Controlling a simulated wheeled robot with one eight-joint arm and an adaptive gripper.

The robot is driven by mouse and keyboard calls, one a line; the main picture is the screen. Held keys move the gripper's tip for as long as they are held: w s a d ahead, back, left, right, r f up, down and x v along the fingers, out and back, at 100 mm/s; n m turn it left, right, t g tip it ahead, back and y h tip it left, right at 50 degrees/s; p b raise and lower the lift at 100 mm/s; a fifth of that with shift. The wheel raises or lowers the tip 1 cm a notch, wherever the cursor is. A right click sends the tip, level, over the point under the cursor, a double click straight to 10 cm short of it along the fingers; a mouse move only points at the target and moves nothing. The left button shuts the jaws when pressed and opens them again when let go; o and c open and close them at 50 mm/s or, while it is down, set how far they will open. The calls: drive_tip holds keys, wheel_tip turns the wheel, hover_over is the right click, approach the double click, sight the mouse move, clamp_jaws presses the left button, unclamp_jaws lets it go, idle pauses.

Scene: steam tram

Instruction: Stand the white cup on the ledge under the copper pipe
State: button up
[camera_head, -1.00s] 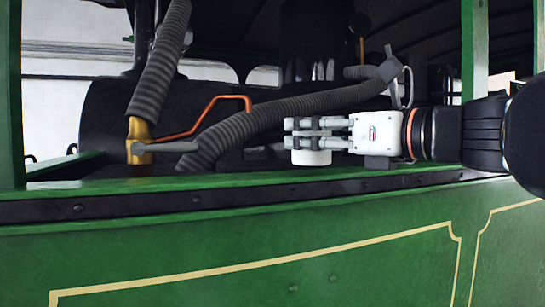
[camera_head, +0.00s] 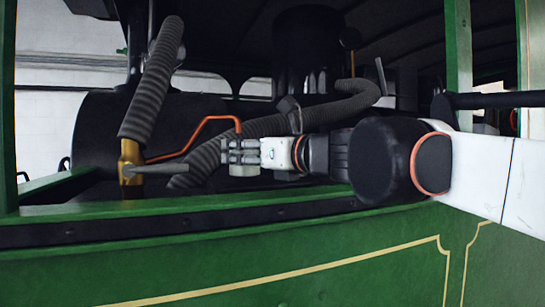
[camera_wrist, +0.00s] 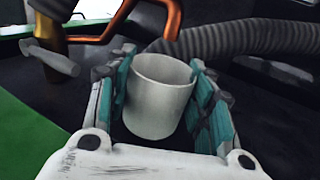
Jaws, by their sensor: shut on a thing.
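The white cup (camera_wrist: 158,100) is upright between the two fingers of my gripper (camera_wrist: 162,92) in the wrist view. My gripper is shut on the cup's sides. In the head view my gripper (camera_head: 240,152) reaches in over the green side wall, and the cup (camera_head: 243,171) shows as a small white piece below the fingers. The copper pipe (camera_head: 205,122) bends just above and left of my gripper; it also shows at the top of the wrist view (camera_wrist: 122,22). I cannot tell whether the cup touches the ledge (camera_head: 215,187), a dark surface behind the green wall.
A brass fitting with a grey lever (camera_head: 155,169) stands left of my gripper. A ribbed grey hose (camera_head: 300,120) runs close behind it. The green side wall (camera_head: 250,250) with its rim lies in front. A green post (camera_head: 457,60) stands at right.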

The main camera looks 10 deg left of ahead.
drive_tip(key=shift+w+a+f, duration=0.45)
drive_tip(key=shift+w+a, duration=0.05)
drive_tip(key=shift+a, duration=0.1)
drive_tip(key=shift+w+a+f, duration=0.4)
drive_tip(key=shift+w+a, duration=0.1)
drive_tip(key=shift+a, duration=0.1)
drive_tip(key=shift+s+d+r, duration=0.1)
drive_tip(key=shift+s+d, duration=0.25)
drive_tip(key=shift+s, duration=0.05)
drive_tip(key=shift+w+a+f, duration=0.2)
drive_tip(key=o, duration=1.1)
drive_tip(key=shift+s+d, duration=0.1)
drive_tip(key=shift+r, duration=0.15)
drive_tip(key=b+v, duration=0.1)
drive_tip(key=v, duration=1.1)
